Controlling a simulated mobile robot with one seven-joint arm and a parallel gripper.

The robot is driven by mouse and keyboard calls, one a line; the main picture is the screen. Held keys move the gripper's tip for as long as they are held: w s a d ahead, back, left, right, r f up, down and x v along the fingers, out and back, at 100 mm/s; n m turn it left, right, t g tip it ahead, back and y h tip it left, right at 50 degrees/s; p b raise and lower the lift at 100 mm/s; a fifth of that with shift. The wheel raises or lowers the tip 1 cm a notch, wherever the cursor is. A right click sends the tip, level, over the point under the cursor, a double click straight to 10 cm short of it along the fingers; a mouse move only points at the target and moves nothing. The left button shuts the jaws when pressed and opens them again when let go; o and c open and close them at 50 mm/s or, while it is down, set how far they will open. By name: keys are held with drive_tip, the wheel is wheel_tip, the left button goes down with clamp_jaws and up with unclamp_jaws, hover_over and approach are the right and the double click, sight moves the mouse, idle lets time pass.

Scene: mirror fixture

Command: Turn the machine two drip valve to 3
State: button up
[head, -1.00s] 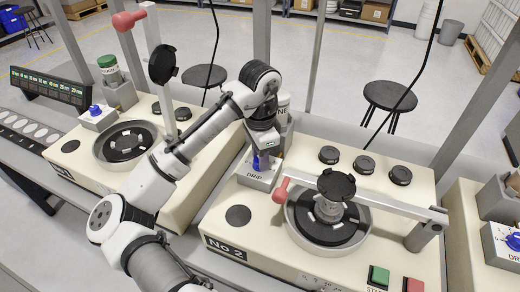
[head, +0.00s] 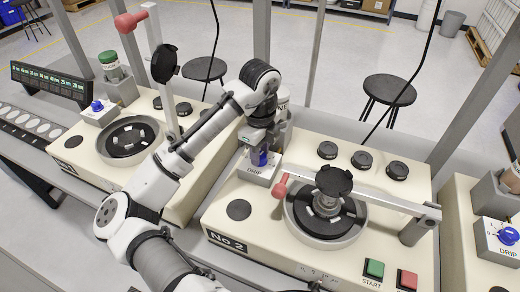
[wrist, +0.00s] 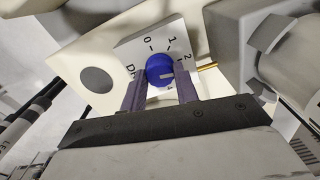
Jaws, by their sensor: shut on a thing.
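The machine two drip valve is a white box (head: 257,174) marked DRIP with a blue knob (head: 261,158). It stands at the back left of the machine marked No 2 (head: 228,242). In the wrist view the round blue knob (wrist: 160,70) sits on a white dial face (wrist: 137,50). The marks 0, 1 and 2 show; the lower marks are mostly hidden. A white pointer line on the knob points right, below the 2. My gripper (wrist: 161,88) has one dark finger on each side of the knob and is shut on it. It also shows in the head view (head: 260,150).
A bar with a red handle (head: 280,186) crosses machine two's round bowl (head: 290,215). Green START (head: 374,269) and red (head: 407,279) buttons are at the front. Other machines stand left and right, each with a blue knob (head: 97,106). A grey post rises behind the valve.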

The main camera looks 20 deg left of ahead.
drive_tip(key=m, duration=0.6)
drive_tip(key=shift+m, duration=0.4)
idle(0.4)
drive_tip(key=o, duration=1)
wheel_tip(320, 180, up, 14)
drive_tip(key=shift+f+b, duration=0.1)
drive_tip(key=shift+b, duration=0.85)
